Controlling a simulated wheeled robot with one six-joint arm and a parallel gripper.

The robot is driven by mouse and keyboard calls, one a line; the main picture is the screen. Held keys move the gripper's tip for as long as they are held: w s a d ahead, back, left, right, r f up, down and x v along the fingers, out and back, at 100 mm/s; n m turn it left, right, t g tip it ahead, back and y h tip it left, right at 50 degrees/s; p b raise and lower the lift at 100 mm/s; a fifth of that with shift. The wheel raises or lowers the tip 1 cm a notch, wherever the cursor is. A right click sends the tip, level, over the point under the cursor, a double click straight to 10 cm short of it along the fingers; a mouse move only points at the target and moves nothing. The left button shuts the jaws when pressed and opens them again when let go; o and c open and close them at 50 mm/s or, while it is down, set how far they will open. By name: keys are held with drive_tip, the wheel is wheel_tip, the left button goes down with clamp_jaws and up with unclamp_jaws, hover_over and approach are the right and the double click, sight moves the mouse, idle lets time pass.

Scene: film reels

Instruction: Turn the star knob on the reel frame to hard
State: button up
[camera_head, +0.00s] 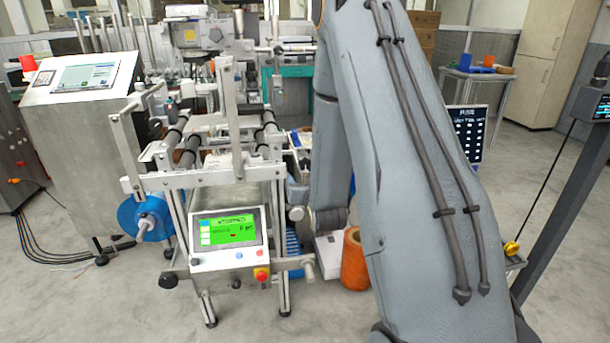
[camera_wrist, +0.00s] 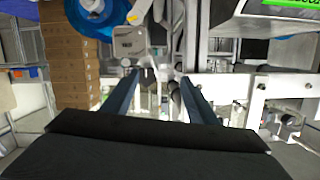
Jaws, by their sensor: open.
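The reel frame (camera_head: 215,178) stands left of centre in the head view, with a control panel (camera_head: 228,238) on its front. In the wrist view my gripper (camera_wrist: 160,82) is open, its two dark fingers spread apart with metal frame parts beyond them. A small dark knob-like part (camera_wrist: 147,75) shows between the fingertips; I cannot tell whether it is the star knob, or which setting it has. No contact with it is visible. In the head view my grey arm covers the right middle, and my gripper cannot be made out.
A blue reel (camera_head: 143,217) sits at the frame's left side and shows in the wrist view (camera_wrist: 92,14). An orange spool (camera_head: 355,262) stands on the floor beside my arm. A steel cabinet (camera_head: 82,130) is at the left. The floor in front of the frame is clear.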

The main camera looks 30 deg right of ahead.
sight(305, 166)
drive_tip(key=w+d, duration=0.1)
drive_tip(key=w, duration=0.1)
drive_tip(key=w+d+t, duration=0.1)
drive_tip(key=w+d, duration=0.1)
drive_tip(key=w, duration=0.1)
drive_tip(key=w+d+t+h, duration=0.1)
drive_tip(key=w+d, duration=0.1)
drive_tip(key=shift+w+m+b, duration=0.3)
drive_tip(key=shift+w+b, duration=0.1)
drive_tip(key=c, duration=1.1)
